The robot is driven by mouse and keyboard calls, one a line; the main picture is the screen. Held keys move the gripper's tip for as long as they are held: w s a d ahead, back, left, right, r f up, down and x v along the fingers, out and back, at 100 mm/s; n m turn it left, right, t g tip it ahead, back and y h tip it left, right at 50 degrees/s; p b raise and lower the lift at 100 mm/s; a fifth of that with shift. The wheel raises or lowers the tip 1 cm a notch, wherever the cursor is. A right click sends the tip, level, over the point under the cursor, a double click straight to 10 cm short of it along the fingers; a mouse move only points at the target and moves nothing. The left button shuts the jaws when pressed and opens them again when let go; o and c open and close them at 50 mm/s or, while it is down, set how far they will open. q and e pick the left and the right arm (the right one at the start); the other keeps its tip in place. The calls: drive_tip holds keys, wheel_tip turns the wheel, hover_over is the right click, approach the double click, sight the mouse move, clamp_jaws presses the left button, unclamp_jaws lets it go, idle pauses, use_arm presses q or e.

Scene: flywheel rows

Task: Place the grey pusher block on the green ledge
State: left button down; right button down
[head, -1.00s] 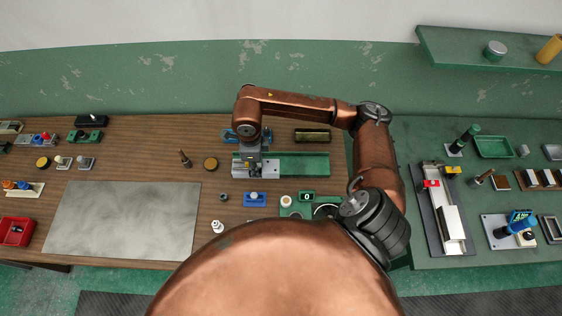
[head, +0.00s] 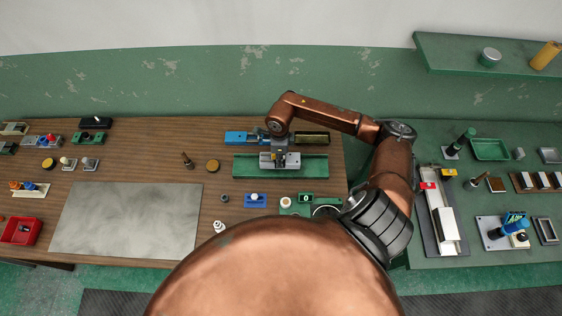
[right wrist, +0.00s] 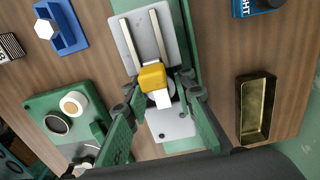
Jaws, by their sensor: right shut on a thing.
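The grey pusher block (head: 292,161) is a light grey plate with two pale rails on top and a yellow piece at its middle. It sits over a long green ledge-like channel (head: 315,168) on the wooden table, near the channel's middle. It also shows in the right wrist view (right wrist: 172,125), flat over the green channel (right wrist: 191,42). My right gripper (right wrist: 158,90) is shut on the block around its raised middle part. In the head view, my right gripper (head: 279,152) is over the block and hides part of it. My left gripper is not in view.
A blue block (head: 240,138) and an open brass tray (head: 312,138) lie behind the channel. A blue holder (head: 256,201) and a green fixture (head: 305,200) stand in front. A green wall shelf (head: 450,58) is at upper right.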

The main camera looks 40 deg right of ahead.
drive_tip(key=f, duration=0.1)
drive_tip(key=f+p, duration=0.1)
drive_tip(key=f, duration=0.1)
drive_tip(key=shift+d, duration=0.2)
drive_tip(key=shift+w+f, duration=0.1)
drive_tip(key=shift+f, duration=0.05)
drive_tip(key=shift+f, duration=0.2)
drive_tip(key=c, duration=1.6)
unclamp_jaws()
drive_tip(key=shift+r, duration=0.1)
